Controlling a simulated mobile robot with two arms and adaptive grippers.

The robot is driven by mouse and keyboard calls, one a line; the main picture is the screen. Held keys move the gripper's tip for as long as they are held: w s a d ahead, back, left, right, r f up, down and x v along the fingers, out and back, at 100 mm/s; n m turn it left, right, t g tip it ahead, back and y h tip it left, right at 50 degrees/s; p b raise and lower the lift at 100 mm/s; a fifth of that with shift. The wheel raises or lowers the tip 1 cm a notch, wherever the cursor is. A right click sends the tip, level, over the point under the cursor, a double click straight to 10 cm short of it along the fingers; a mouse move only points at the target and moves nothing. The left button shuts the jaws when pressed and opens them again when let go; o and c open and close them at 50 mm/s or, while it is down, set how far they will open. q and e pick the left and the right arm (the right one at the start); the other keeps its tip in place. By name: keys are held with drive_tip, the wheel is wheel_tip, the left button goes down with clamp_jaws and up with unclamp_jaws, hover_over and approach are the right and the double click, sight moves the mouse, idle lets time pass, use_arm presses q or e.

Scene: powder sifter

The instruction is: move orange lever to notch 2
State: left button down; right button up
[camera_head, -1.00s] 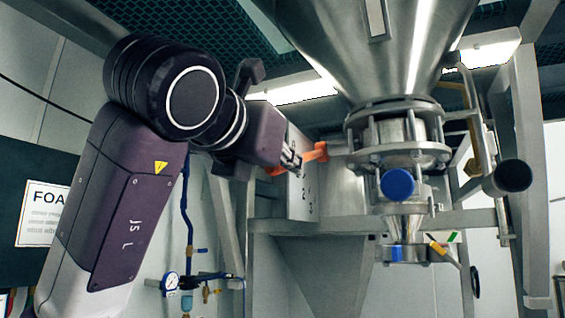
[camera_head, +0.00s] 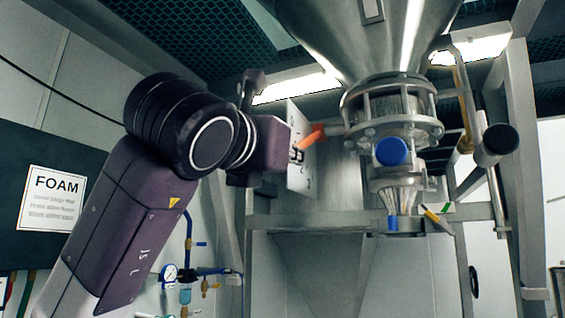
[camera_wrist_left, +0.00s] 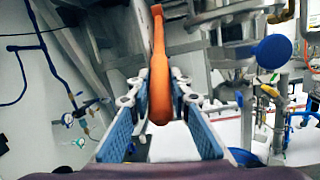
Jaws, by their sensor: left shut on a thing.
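The orange lever (camera_head: 312,135) sits in front of a pale metal plate with notches, left of the sifter's flanged body in the head view. It slopes up to the right. My left gripper (camera_head: 297,152) is at the lever's lower left end. The notch labels are too small to read, and the gripper hides part of the plate. My right gripper is not in view.
The steel hopper (camera_head: 375,40) and flanged sifter body (camera_head: 393,110) stand right of the lever, with a blue cap (camera_head: 391,151) in front. A black-ended handle (camera_head: 499,139) sticks out at right. A pressure gauge (camera_head: 169,272) and blue piping are below the arm.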

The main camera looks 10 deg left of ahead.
use_arm(q)
drive_tip(key=shift+w+d+f+t+b, duration=0.1)
drive_tip(key=shift+w+f+t+b, duration=0.35)
drive_tip(key=shift+f+b, duration=0.3)
drive_tip(key=shift+r, duration=0.15)
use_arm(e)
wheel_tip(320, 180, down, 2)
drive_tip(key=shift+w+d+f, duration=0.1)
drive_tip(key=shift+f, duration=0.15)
use_arm(q)
drive_tip(key=c, duration=2.1)
unclamp_jaws()
drive_tip(key=o, duration=0.3)
drive_tip(key=shift+w+d, duration=0.1)
drive_tip(key=shift+w, duration=0.05)
drive_tip(key=shift+o, duration=0.2)
drive_tip(key=v, duration=1.2)
